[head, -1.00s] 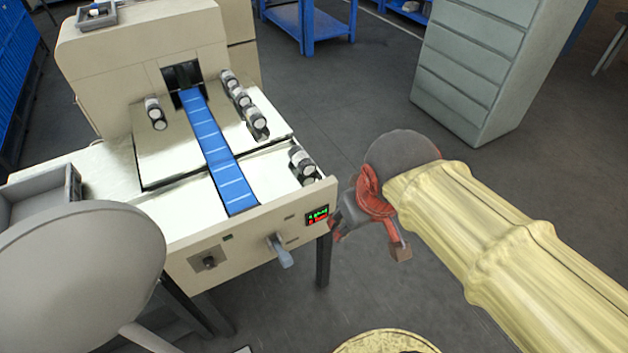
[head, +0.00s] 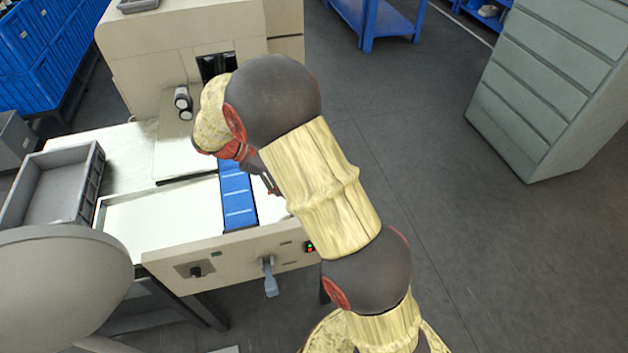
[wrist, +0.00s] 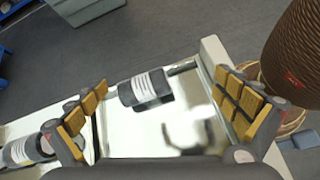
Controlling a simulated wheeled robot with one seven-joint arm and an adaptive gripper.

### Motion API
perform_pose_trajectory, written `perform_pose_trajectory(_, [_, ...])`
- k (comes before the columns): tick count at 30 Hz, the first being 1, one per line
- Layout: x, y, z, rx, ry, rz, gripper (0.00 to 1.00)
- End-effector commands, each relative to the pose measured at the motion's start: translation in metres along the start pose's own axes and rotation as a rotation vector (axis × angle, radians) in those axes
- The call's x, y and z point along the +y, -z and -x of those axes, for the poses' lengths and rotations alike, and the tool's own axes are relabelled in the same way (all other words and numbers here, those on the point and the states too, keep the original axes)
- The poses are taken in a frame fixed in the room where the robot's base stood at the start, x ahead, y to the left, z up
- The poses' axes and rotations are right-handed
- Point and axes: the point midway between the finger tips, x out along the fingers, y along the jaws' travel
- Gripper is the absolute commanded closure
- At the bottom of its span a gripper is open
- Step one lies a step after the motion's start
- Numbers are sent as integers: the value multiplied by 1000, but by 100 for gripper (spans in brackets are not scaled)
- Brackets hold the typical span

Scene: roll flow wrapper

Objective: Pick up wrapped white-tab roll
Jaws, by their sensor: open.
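In the wrist view, a roll (wrist: 146,90) with a white striped label and dark ends lies on the pale machine top. It sits between and a little beyond my gripper's (wrist: 165,95) two spread fingers with yellow pads, and nothing is held. I cannot make out a white tab on it. A second similar roll (wrist: 25,151) lies at the lower left, outside the left finger. In the head view, my arm covers most of the gripper (head: 268,180) and the right side of the machine top.
A grey tray (head: 92,180) sits at the machine's left. A lever (head: 270,278) juts from the front panel. A grey cabinet (head: 545,90) stands right; open floor lies between.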

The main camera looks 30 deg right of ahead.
Motion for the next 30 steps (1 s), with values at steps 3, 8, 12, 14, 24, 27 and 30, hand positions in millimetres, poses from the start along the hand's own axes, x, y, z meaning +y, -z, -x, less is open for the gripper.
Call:
perform_pose_trajectory(3, [11,34,-21,-110,-33,112,0])
perform_pose_trajectory(8, [21,67,-43,-221,-72,224,0])
perform_pose_trajectory(12, [24,84,-54,-279,-94,282,0])
perform_pose_trajectory(14, [25,88,-58,-292,-98,294,0])
perform_pose_trajectory(24, [30,84,-86,-303,-102,304,0])
perform_pose_trajectory(27, [31,82,-93,-302,-101,303,0])
perform_pose_trajectory(30, [33,80,-106,-302,-100,303,0])
